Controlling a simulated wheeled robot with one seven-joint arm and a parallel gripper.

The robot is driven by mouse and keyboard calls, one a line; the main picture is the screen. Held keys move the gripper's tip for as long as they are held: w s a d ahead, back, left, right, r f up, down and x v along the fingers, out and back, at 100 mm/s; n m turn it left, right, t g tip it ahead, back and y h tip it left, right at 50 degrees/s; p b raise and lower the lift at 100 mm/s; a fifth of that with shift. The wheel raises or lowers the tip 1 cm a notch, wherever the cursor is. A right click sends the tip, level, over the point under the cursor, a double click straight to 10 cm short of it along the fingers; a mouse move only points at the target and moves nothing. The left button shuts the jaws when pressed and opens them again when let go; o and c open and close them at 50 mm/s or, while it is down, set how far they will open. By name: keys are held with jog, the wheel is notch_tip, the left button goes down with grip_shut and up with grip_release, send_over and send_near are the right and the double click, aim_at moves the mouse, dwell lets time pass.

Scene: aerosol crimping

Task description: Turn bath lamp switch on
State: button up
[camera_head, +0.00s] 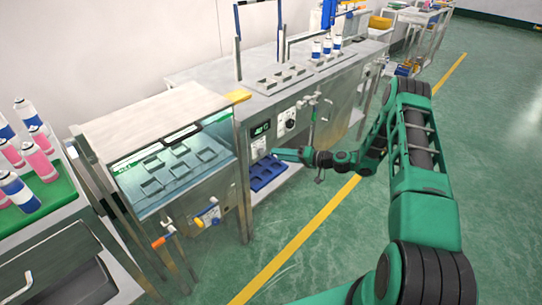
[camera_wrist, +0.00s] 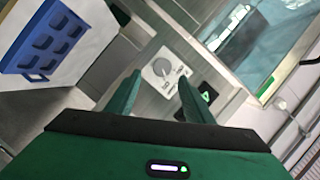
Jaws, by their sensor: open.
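A round grey knob (camera_wrist: 162,68) on a white plate sits on a steel panel in the wrist view; it appears to be the switch, but I read no label. A black box with a green mark (camera_wrist: 206,92) is beside it. My gripper (camera_wrist: 160,80) is open and empty, its two fingers framing the knob in the picture with no contact seen. In the head view, my gripper (camera_head: 278,153) is in front of the steel cabinet, below a black panel (camera_head: 260,128) and a white dial (camera_head: 290,123). I cannot tell the knob's setting.
A blue tray (camera_head: 263,180) lies on the low shelf below my gripper and also shows in the wrist view (camera_wrist: 50,32). The glass-topped water bath (camera_head: 172,168) stands to the left. Pipes with valves (camera_head: 315,110) stick out to the right. Green floor is open in front.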

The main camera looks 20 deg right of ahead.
jog(key=v, duration=0.3)
jog(key=shift+s+d+r, duration=0.1)
jog(key=shift+s+d, duration=0.15)
jog(key=shift+d, duration=0.05)
jog(key=s+d+r+n+g+h, duration=0.1)
jog(key=s+d+r+g+h, duration=0.3)
jog(key=s+r, duration=0.65)
jog(key=s+d+r+g+h, duration=0.2)
jog(key=s+r+g+h, duration=0.25)
jog(key=s+r, duration=0.6)
jog(key=s+d+r+m+g+h, duration=0.1)
jog(key=s+r, duration=0.3)
jog(key=s, duration=1)
jog(key=s+d+r+m+h, duration=0.1)
jog(key=s+r+m, duration=0.3)
jog(key=s, duration=1)
jog(key=shift+g+h, duration=0.35)
jog(key=shift+h, duration=0.2)
jog(key=shift+d, duration=0.1)
